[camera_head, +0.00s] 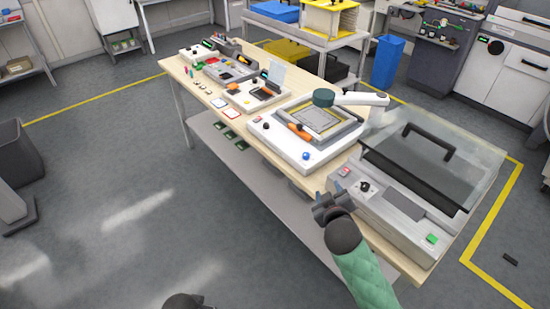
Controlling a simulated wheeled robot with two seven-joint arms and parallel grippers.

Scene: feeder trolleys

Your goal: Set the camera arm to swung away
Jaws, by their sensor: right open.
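The camera arm (358,98) is a white arm with a round dark green head (323,97). It stands over the white machine (285,150) in the middle of the bench, its head above the back part of the framed yellow-grey plate (318,119). Its base is at the machine's right side. My right gripper (325,203) is open and empty in front of the bench edge, lower and nearer than the camera arm and well apart from it. My left gripper does not show; only a dark part shows at the bottom edge.
A machine with a clear lid and black handle (428,140) stands right of the camera arm. An orange-handled tool (299,132) lies on the white machine. Smaller devices (225,70) line the bench's far left. A blue bin (387,62) stands behind.

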